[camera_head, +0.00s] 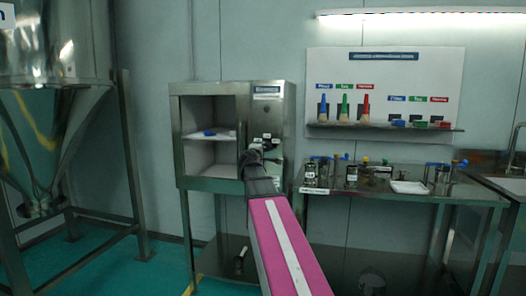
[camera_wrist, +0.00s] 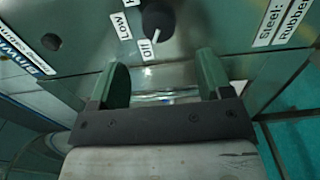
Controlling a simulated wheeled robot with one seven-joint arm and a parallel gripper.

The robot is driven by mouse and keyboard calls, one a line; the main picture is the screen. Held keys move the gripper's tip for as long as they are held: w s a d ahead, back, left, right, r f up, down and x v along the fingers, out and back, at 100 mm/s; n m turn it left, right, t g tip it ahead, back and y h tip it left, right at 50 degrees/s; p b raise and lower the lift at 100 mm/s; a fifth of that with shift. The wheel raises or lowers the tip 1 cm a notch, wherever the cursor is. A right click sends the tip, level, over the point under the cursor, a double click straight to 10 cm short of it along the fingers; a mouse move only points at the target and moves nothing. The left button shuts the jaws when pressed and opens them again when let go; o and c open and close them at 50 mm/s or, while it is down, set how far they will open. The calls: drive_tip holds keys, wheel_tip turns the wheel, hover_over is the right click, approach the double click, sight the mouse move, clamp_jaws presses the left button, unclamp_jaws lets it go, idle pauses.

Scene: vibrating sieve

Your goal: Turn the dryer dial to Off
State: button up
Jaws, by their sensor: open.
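The dryer (camera_head: 209,88) is a grey metal cabinet with an open compartment at left and a control panel at right. The dial (camera_wrist: 158,19) is a black round knob at the top of the wrist view. Its white pointer mark faces down and slightly left, towards the label that appears to read Off (camera_wrist: 147,49). An inverted Low label (camera_wrist: 121,25) is left of it. My gripper (camera_wrist: 162,65) is open, with two green fingers apart and nothing between them. It is below the dial in the wrist view. In the head view, my arm hides part of the panel.
A white tray with a blue item (camera_head: 210,134) sits in the dryer compartment. A bench (camera_head: 385,193) with jars and a white dish stands at right, below a shelf of brushes (camera_head: 385,128). A large metal hopper (camera_head: 50,130) on a frame stands at left.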

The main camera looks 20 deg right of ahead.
drive_tip(key=v, duration=0.3)
drive_tip(key=shift+s+a, duration=0.1)
drive_tip(key=shift+s, duration=0.05)
drive_tip(key=s+a+f+m+g+y, duration=0.1)
drive_tip(key=s+a+f+m+g, duration=0.15)
drive_tip(key=f, duration=0.65)
drive_tip(key=s+a+f+m+g+y, duration=0.1)
drive_tip(key=s+f+m+g+y, duration=0.15)
drive_tip(key=f, duration=0.75)
drive_tip(key=s+a+f+m+g, duration=0.2)
drive_tip(key=s+f, duration=0.1)
drive_tip(key=f, duration=0.6)
drive_tip(key=s+a+f+m+g+y, duration=0.2)
drive_tip(key=s+a+f+g+y, duration=0.1)
drive_tip(key=s+f, duration=0.5)
drive_tip(key=s+a+f+m+g+y, duration=0.2)
drive_tip(key=s+a+f+g, duration=0.3)
drive_tip(key=s+a+f, duration=0.3)
wheel_tip(320, 180, down, 5)
drive_tip(key=shift+s+a+r+y, duration=0.2)
drive_tip(key=shift+s+a+y, duration=0.1)
drive_tip(key=shift+s+y, duration=0.4)
drive_tip(key=shift+c, duration=0.3)
